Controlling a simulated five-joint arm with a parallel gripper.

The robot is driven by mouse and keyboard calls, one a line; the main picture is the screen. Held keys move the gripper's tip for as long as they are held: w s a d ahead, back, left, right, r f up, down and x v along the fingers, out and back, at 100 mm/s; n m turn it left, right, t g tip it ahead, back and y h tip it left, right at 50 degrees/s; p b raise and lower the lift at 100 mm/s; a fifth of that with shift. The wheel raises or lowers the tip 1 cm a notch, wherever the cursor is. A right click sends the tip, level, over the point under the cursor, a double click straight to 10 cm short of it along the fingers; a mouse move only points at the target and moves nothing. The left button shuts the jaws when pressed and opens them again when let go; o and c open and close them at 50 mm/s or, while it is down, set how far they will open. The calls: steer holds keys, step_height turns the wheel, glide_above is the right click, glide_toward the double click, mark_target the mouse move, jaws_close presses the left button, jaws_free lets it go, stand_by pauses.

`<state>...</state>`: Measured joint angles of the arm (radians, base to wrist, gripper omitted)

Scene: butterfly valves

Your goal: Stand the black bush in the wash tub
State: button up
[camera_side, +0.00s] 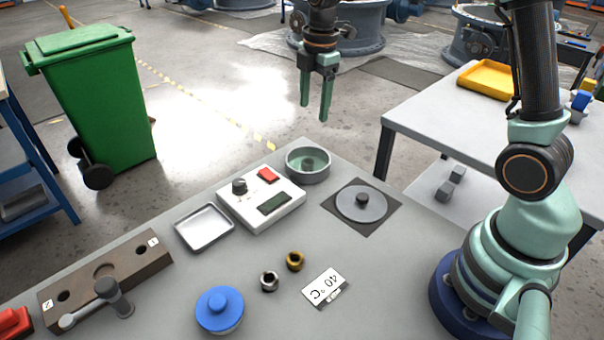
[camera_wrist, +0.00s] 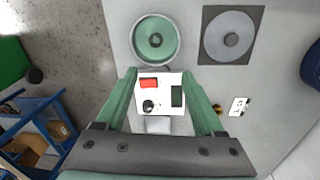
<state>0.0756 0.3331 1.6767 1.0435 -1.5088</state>
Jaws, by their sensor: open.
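The wash tub (camera_side: 292,172) is a round grey-rimmed tub with pale green inside, at the back edge of the bench. It shows at the top of the wrist view (camera_wrist: 136,52). A dark round shape (camera_side: 309,163) sits at its middle; I cannot tell whether it is the black bush or part of the tub. No other black bush is clearly visible. A brass ring (camera_side: 295,261) and a steel ring (camera_side: 269,281) lie on the bench. My gripper (camera_side: 315,116) is open and empty, pointing down, high above bench level.
A white control box (camera_side: 285,212) with a red button stands beside the tub. A grey disc (camera_side: 375,207) with a dark knob lies on a dark square. A metal tray (camera_side: 204,228), blue-lidded pot (camera_side: 219,310), 40 °C card (camera_side: 325,287) and brown block (camera_side: 155,262) are also there.

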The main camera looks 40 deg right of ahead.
steer(key=s+a+r+m+t, duration=0.1)
steer(key=s+r+m+t, duration=0.1)
steer(key=s+m, duration=0.6)
steer(key=s+a+r+m+t, duration=0.2)
steer(key=s+r+m, duration=0.3)
steer(key=s+m, duration=0.3)
steer(key=shift+s+a+t, duration=0.15)
steer(key=shift+a+t, duration=0.05)
steer(key=shift+t, duration=0.1)
